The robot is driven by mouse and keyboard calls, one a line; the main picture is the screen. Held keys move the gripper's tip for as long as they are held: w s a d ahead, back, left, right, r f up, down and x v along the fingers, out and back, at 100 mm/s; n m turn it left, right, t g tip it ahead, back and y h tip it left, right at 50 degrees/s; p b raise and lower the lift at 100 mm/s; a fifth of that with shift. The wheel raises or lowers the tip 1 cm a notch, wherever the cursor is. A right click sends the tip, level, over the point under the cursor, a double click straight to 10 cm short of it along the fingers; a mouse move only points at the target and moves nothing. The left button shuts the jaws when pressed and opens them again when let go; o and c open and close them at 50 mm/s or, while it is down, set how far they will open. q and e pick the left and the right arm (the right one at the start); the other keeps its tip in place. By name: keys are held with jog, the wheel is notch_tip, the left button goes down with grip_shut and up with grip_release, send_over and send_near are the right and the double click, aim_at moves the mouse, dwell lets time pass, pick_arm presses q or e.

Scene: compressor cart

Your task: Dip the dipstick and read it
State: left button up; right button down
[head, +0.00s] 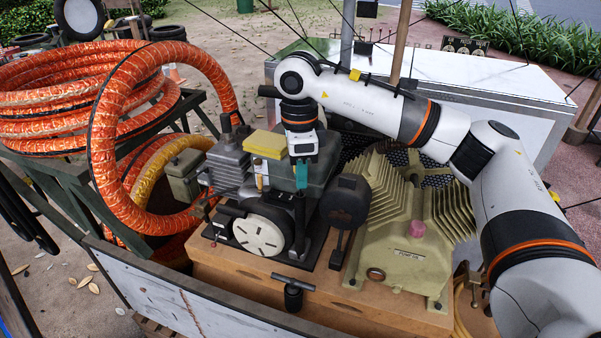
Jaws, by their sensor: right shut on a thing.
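My right gripper (301,178) reaches down over the dark engine (321,168) on the cart. Its teal fingers are shut on a thin thing, taken to be the dipstick, which the fingers and dark parts around them mostly hide. I cannot tell how deep it sits or see any oil mark on it. A dark upright part of the engine stands just below the fingertips. A yellow cloth or pad (265,144) lies on the engine, left of the gripper. My left gripper is not in view.
The olive finned pump (400,245), labelled "PUMP OIL", has a pink cap (417,229) and stands right of the engine. A black T-handled part (293,287) is at the wooden base's front edge. Orange hose coils (125,95) crowd the left. A white cabinet (490,85) stands behind.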

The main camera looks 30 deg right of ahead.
notch_tip(320, 180, up, 16)
jog(key=p, duration=1)
jog(key=shift+p, duration=0.4)
dwell(0.3)
jog(key=shift+f, duration=0.1)
dwell(0.5)
